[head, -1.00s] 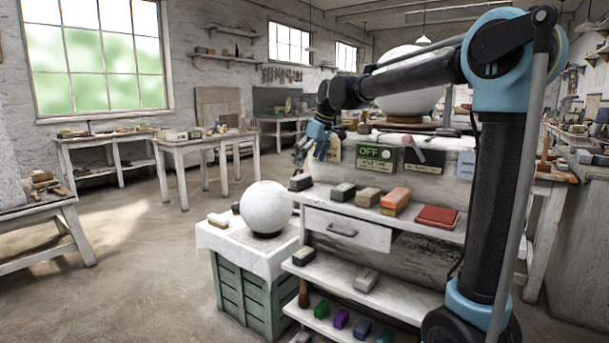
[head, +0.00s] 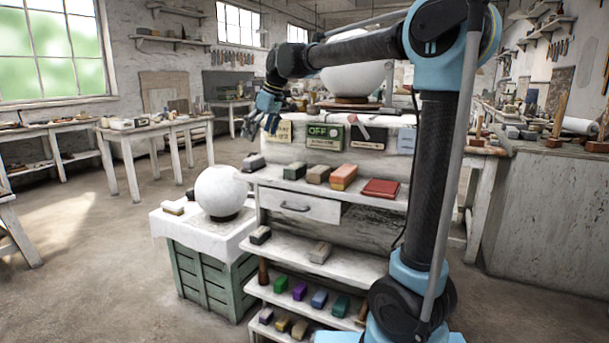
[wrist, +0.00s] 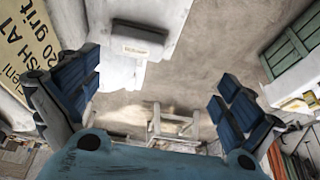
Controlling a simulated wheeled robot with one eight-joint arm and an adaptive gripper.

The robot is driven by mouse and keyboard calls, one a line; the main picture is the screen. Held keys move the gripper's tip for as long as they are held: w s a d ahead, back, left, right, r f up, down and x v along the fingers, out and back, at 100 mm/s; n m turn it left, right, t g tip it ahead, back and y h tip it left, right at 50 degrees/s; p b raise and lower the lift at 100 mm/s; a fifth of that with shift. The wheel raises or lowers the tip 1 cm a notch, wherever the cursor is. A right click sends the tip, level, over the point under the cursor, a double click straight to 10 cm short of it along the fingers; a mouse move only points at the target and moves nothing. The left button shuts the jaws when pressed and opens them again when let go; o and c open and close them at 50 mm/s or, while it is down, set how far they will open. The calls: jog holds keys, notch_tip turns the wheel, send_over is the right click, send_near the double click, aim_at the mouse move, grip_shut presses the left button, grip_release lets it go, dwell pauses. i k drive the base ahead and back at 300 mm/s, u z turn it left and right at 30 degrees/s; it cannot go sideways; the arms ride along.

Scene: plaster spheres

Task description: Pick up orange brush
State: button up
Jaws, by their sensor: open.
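The orange brush (head: 343,177) is a block with an orange top, lying on the upper shelf of the white shelf unit (head: 330,258). It sits between a brown block and a flat dark red block. My gripper (head: 262,122) is to the left of the brush and higher, near the left end of the upper shelf. In the wrist view my gripper (wrist: 155,108) shows two blue padded fingers spread wide with nothing between them. I cannot make out the orange brush in the wrist view.
A grey-green block (head: 294,171) and a brown block (head: 318,174) share the shelf. A white sphere (head: 220,192) stands on a cloth-covered green crate (head: 205,275) at left. Open floor lies to the left.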

aim_at(341, 179)
jog(key=k, duration=0.9)
jog(key=z, duration=0.05)
